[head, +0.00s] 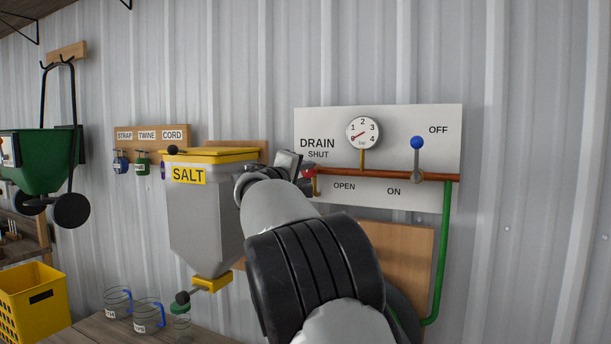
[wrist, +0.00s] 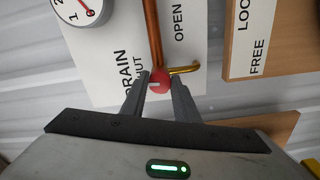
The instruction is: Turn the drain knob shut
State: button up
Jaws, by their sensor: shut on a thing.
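The red drain knob (head: 308,173) sits at the left end of a copper pipe, below the words DRAIN and SHUT and left of OPEN. My gripper (wrist: 160,84) is shut on it, one dark finger on each side of the red knob (wrist: 160,80) in the wrist view. A pale mark on the knob's face runs toward the left of that view, the side of the SHUT lettering. One finger partly covers SHUT. In the head view my arm comes up from below, and my gripper (head: 296,167) is seen from behind, fingers largely hidden.
A pressure gauge (head: 363,133) and a blue-tipped lever (head: 417,143) share the white panel (head: 445,118). A green hose (head: 442,255) hangs at right. A SALT hopper (head: 205,220) stands close left of my arm. Jars (head: 148,317) stand below it.

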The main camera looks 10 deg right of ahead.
jog(key=shift+n, duration=0.6)
jog(key=o, duration=1.1)
jog(key=shift+c, duration=0.2)
jog(key=shift+s+a, duration=0.1)
jog(key=b+v, duration=0.4)
jog(key=v, duration=1.3)
jog(key=shift+s, duration=0.15)
